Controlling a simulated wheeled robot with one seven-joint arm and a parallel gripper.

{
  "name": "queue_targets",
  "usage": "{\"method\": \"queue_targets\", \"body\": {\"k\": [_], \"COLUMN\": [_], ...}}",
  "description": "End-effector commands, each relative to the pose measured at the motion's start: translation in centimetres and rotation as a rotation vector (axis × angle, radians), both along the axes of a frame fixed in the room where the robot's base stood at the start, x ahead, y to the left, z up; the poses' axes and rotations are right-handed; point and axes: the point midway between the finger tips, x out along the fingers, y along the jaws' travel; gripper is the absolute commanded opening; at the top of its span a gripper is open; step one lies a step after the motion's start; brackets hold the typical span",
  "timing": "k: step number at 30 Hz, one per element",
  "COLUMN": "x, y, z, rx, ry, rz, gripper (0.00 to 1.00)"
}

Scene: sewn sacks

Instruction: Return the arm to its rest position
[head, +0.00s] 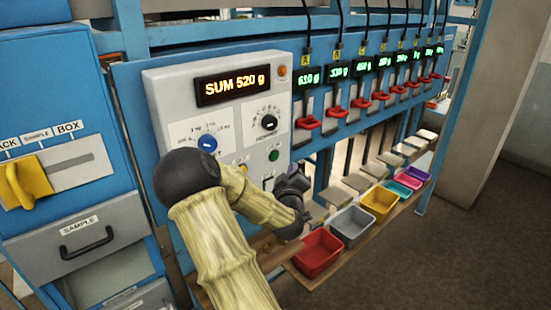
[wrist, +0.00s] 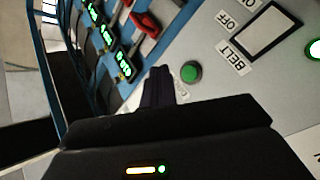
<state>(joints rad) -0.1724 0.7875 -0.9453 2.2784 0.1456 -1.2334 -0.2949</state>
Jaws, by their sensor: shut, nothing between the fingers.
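My arm (head: 225,240) reaches up from the bottom of the head view, bent at a dark joint, in front of the grey control panel (head: 160,90). My gripper (head: 292,178) is at the lower right edge of that panel, dark and small in the head view. In the wrist view its fingers (wrist: 158,86) are together, with nothing seen between them. They point toward the panel face, just left of a green button (wrist: 191,72). I cannot tell whether they touch the panel.
The panel display (head: 234,85) reads SUM 520 g. Red levers (head: 308,122) under green readouts run off to the right. Below them stand a red bin (head: 318,252), a grey bin (head: 352,226) and several other coloured bins. A blue cabinet (head: 60,90) stands at left. The floor at right is clear.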

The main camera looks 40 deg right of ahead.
Motion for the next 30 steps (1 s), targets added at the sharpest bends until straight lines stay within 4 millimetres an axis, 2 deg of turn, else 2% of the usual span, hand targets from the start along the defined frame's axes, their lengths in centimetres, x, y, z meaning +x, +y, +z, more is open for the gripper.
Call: {"method": "queue_targets", "body": {"k": [20,23,26,30], "x": [0.0,-0.1,-0.4,-1.0], "y": [0.0,0.3,1.2,4.5], "z": [-0.1,-1.0,-2.8,-6.3], "rx": [0.011,0.072,0.199,0.449], "ry": [0.002,0.011,0.037,0.111], "rz": [-0.001,-0.012,-0.028,-0.043], "gripper": [0.0,0.0,0.0,0.0]}}
